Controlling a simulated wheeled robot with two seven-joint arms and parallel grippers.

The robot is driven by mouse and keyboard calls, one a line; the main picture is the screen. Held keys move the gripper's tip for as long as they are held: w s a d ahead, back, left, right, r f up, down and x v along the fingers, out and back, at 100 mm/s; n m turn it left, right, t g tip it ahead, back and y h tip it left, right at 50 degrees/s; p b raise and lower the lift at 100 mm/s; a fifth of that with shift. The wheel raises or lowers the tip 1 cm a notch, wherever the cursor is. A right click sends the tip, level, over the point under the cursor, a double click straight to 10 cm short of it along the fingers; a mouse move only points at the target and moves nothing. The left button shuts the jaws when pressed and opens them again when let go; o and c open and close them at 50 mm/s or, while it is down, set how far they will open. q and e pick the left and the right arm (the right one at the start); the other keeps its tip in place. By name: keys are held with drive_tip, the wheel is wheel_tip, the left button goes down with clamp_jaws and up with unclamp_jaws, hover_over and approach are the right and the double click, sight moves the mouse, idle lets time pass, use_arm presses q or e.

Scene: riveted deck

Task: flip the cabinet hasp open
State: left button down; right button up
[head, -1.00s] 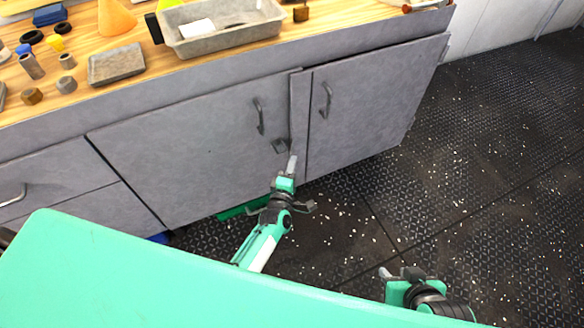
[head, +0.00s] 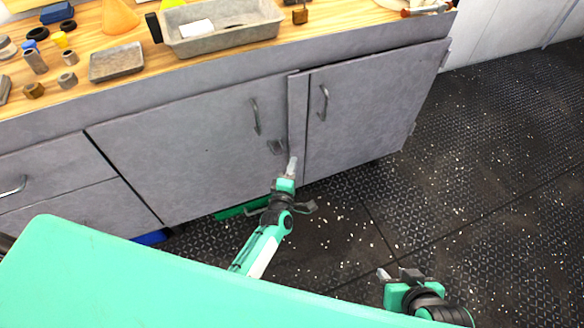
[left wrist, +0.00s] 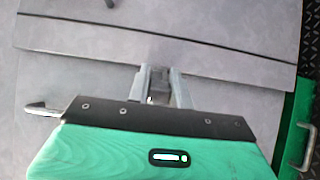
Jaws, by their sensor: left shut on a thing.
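The grey cabinet (head: 190,150) has two doors with a narrow upright strip (head: 297,120) between them. The hasp (head: 277,147) is a small grey metal part low on the left door, beside the strip. My left gripper (head: 292,166) is at the strip, just below and right of the hasp's plate. In the left wrist view its two grey fingers (left wrist: 162,88) close around a small metal piece of the hasp (left wrist: 157,98). The fingers partly hide it, and I cannot tell the hasp leaf's angle. My right gripper (head: 398,274) hangs over the floor, away from the cabinet; its jaw gap is unclear.
Curved handles sit on the left door (head: 255,116) and right door (head: 323,102). A green bin (head: 240,208) and a blue object (head: 150,237) lie low under the cabinet. The wooden worktop (head: 130,48) holds a grey tray (head: 222,40) and small parts. Floor to the right is clear.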

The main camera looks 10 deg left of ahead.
use_arm(q)
drive_tip(key=shift+d, duration=0.2)
use_arm(e)
drive_tip(key=shift+s+f, duration=0.15)
drive_tip(key=shift+s, duration=0.15)
idle(0.3)
use_arm(q)
drive_tip(key=c, duration=1.2)
unclamp_jaws()
drive_tip(key=shift+c, duration=0.2)
use_arm(e)
drive_tip(key=shift+w, duration=0.2)
use_arm(q)
drive_tip(key=shift+a, duration=0.1)
use_arm(e)
drive_tip(key=shift+w+r, duration=0.1)
drive_tip(key=shift+r, duration=0.1)
use_arm(q)
drive_tip(key=shift+s, duration=0.2)
drive_tip(key=s+p, duration=0.1)
drive_tip(key=s, duration=1.2)
drive_tip(key=shift+s, duration=0.2)
use_arm(e)
drive_tip(key=s+d+g, duration=0.1)
drive_tip(key=s+d+g+h, duration=0.1)
drive_tip(key=d, duration=0.1)
drive_tip(key=shift+s+r, duration=0.2)
drive_tip(key=shift+r, duration=0.15)
